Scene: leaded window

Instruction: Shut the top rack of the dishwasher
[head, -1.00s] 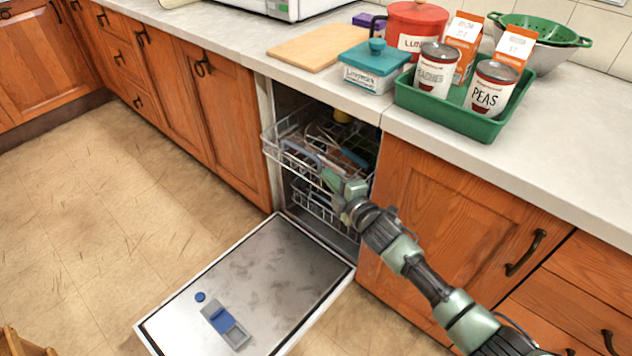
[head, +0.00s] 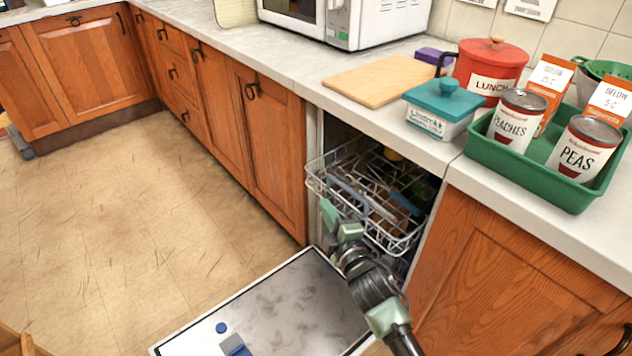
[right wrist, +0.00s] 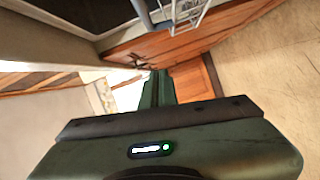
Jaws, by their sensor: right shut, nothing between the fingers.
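The dishwasher's top rack (head: 328,188) is a white wire basket, pulled partly out of the opening and holding dishes and utensils. A grey-blue curved handle (head: 345,190) is at its front. The rack also shows at the top of the right wrist view (right wrist: 188,14). My right gripper (head: 327,212) is shut and empty, close in front of the rack's front wires near the handle. I cannot tell whether it touches. Its fingers also show in the right wrist view (right wrist: 157,90). My left gripper is in no view.
The dishwasher door (head: 285,295) lies folded down below the rack. A green tray (head: 565,190) with cans stands on the counter at right, beside a teal-lidded box (head: 440,108) above the opening. Open floor (head: 130,230) lies to the left.

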